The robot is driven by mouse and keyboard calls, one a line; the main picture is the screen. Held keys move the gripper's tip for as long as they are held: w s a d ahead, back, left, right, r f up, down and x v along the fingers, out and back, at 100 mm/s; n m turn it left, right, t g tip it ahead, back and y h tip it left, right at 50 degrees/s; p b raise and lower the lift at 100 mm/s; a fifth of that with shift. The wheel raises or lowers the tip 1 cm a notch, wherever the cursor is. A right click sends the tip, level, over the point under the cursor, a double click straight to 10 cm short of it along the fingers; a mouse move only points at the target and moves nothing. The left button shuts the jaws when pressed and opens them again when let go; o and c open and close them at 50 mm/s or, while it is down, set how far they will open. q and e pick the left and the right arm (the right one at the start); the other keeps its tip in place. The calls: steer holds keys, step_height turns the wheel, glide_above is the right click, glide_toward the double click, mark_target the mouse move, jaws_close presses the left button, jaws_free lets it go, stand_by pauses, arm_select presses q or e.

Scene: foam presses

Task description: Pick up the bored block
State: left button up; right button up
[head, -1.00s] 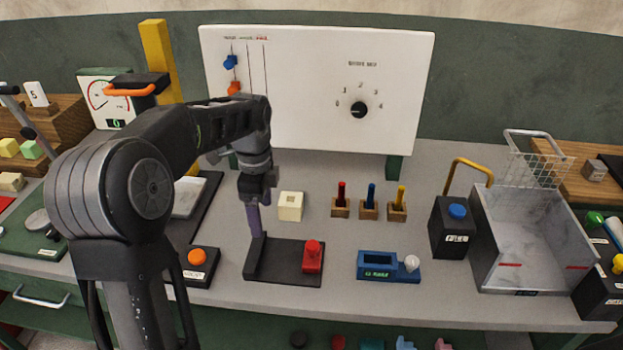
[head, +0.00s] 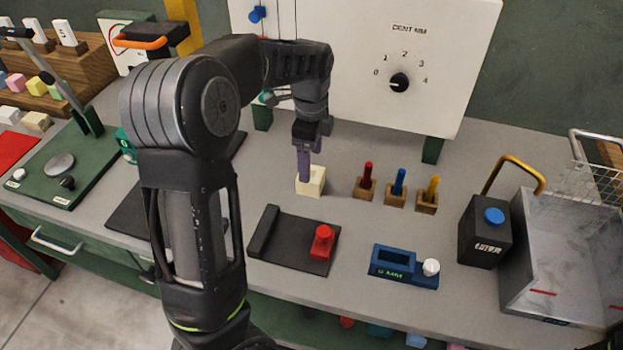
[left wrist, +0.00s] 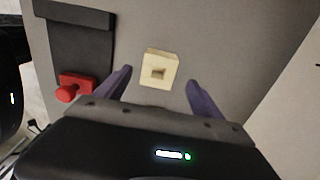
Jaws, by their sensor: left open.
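The bored block is a cream cube (head: 311,184) standing on the grey bench, in front of the white panel. In the left wrist view the open purple fingers of my left gripper (left wrist: 159,88) stand apart on either side, with the block centred just beyond the gap. The gripper holds nothing. My right gripper is not in view.
A black plate with a red knob (head: 322,243) lies in front of the block. Wooden holders with red, blue and yellow pegs (head: 397,187) stand to its right. A blue gauge block (head: 392,262), a black box (head: 483,238) and a metal bin (head: 570,260) are farther right.

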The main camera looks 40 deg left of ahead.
arm_select(q)
steer(key=shift+f, duration=0.3)
steer(key=shift+s+d+f+p, duration=0.1)
steer(key=shift+f+p, duration=0.55)
steer(key=shift+f, duration=1.95)
steer(key=c, duration=1.4)
step_height(320, 180, up, 10)
steer(key=shift+r+b, duration=0.1)
steer(key=shift+b, duration=0.5)
